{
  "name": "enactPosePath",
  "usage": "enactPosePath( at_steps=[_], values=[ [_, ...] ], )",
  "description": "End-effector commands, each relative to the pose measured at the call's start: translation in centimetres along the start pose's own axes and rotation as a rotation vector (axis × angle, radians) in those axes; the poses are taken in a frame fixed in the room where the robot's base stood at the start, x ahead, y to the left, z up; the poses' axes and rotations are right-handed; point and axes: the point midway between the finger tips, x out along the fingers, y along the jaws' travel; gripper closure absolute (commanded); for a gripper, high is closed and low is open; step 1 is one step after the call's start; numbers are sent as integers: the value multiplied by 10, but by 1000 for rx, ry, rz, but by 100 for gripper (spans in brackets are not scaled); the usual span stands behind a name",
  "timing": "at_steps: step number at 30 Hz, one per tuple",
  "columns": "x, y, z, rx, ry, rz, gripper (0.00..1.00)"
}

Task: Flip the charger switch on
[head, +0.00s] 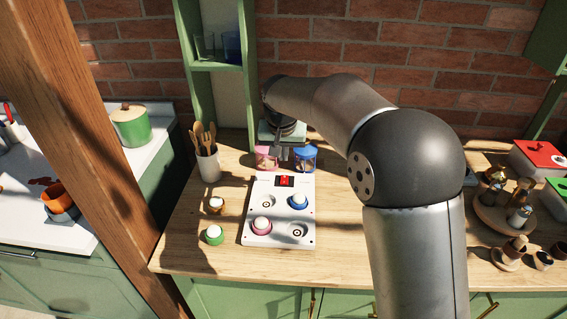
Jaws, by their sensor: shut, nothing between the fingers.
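The charger (279,228) is a flat white panel lying on the wooden table, with round sockets. A red switch (285,181) sits in a dark frame at its back edge; I cannot tell which way it is tipped. A blue-ringed white-topped piece (298,201) stands in the back right socket and a pink-ringed one (261,226) in the front left socket. The other two sockets look empty. My gripper (283,156) is shut and empty, just behind and above the switch, pointing down. It appears apart from the switch. My wrist partly hides what is behind it.
A pink container (266,161) and a blue container (305,157) flank my gripper closely. An orange-ringed piece (216,205) and a green one (214,235) stand left of the charger. A utensil jar (209,165) is at back left. A round wooden stand (497,215) is at right.

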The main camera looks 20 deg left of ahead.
Motion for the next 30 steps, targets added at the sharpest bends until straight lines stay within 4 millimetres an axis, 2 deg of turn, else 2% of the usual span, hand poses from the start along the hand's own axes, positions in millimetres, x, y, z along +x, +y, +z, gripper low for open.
enactPosePath(
  at_steps=[3,7,20,23,26,29,30],
  values=[
    [-18,0,4,0,2,-1,100],
    [-29,0,6,0,0,0,100],
    [-32,0,6,-1,-1,0,100],
    [-38,23,16,8,-13,9,100],
    [-50,70,42,26,-44,23,100],
    [-62,126,89,47,-87,37,100],
    [-66,148,112,57,-105,42,100]
  ],
)
